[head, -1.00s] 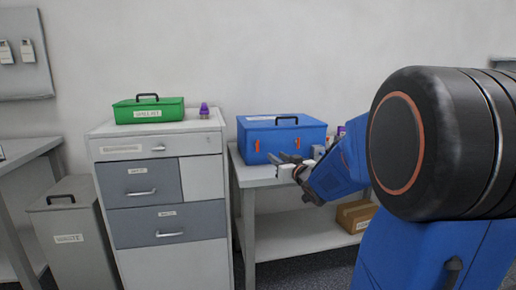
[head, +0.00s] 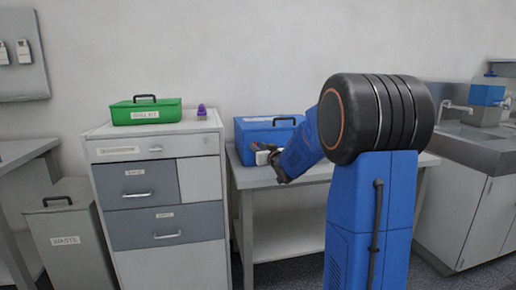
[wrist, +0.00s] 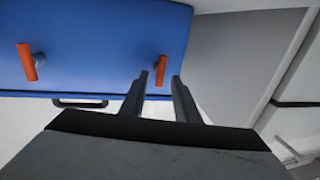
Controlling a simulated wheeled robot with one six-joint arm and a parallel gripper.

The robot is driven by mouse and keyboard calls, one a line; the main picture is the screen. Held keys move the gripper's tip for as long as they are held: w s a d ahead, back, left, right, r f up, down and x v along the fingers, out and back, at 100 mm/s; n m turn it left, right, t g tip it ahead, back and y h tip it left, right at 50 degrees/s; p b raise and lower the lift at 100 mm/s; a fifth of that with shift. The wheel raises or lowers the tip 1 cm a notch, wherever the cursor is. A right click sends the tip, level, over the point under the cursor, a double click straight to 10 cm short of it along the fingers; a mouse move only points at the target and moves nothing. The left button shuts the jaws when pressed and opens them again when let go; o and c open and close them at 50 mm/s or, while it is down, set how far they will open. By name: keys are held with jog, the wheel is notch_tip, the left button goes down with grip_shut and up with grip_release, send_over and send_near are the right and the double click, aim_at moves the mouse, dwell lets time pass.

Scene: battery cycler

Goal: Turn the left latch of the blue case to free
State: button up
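The blue case (head: 252,131) stands on the grey table, its right part hidden behind my arm in the head view. The wrist view is upside down and shows the case front (wrist: 100,45) with two orange latches, both nearly upright with a slight tilt. The left latch (wrist: 161,69) is at the right in that view and the other latch (wrist: 27,62) at the left. My gripper (wrist: 160,75) is open, its two fingertips on either side of the left latch in the picture. I cannot tell whether they touch it. In the head view my gripper (head: 268,165) is in front of the case.
A drawer cabinet (head: 158,180) stands left of the table (head: 244,176), with a green case (head: 146,116) and a purple-topped item (head: 201,111) on it. A waste bin (head: 62,228) is further left. A sink counter (head: 472,148) is at the right.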

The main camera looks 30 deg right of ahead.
jog(key=shift+w, duration=0.35)
jog(key=shift+c, duration=0.6)
grip_shut()
jog(key=shift+w+a+f+n+g+h, duration=0.1)
jog(key=shift+a+f+n+g+h, duration=0.3)
jog(key=shift+n, duration=2.2)
jog(key=shift+w+a+r+n+g+h, duration=0.15)
jog(key=shift+n+g+h, duration=0.4)
jog(key=shift+n, duration=2.05)
jog(key=shift+s+a+f+n+g+h, duration=0.1)
jog(key=shift+a+f+n+g+h, duration=0.35)
jog(key=shift+n, duration=2.15)
jog(key=shift+d+r, duration=0.1)
